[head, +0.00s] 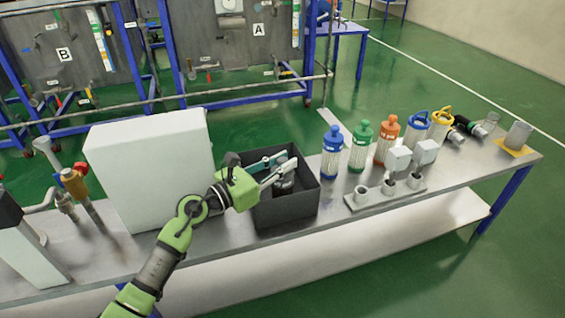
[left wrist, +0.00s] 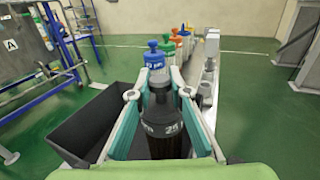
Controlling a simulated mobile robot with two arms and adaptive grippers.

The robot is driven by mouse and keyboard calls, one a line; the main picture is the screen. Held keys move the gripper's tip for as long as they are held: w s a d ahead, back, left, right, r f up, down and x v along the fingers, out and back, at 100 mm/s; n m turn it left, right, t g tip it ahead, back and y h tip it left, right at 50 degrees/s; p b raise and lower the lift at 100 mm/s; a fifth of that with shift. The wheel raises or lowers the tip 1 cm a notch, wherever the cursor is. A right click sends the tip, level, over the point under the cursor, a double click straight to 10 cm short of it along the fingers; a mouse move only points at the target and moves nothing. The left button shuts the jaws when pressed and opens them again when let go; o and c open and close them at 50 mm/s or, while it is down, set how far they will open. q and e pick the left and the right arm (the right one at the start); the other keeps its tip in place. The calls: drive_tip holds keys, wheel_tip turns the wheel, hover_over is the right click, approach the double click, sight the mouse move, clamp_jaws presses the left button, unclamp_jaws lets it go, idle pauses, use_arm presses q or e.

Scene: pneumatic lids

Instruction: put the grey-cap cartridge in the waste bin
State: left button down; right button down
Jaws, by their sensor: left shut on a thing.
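My left gripper (head: 280,167) is shut on a dark cartridge with a grey cap. In the head view the cartridge (head: 284,184) shows inside the outline of the open black waste bin (head: 290,208). I cannot tell exactly how far it reaches below the rim. In the left wrist view the cartridge (left wrist: 166,128) stands between the teal-sided fingers (left wrist: 158,100), its cap towards the top. The bin (left wrist: 78,130) shows there to the left and below, partly hidden by the gripper. My right gripper is not in view.
A tall white box (head: 150,165) stands left of the bin. Blue (head: 331,155), green (head: 360,150) and orange (head: 386,142) capped filters stand to the right, behind a grey socket block (head: 385,193). Pipes with a red-handled valve (head: 74,180) stand at the far left.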

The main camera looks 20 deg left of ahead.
use_arm(q)
drive_tip(key=c, duration=1.9)
unclamp_jaws()
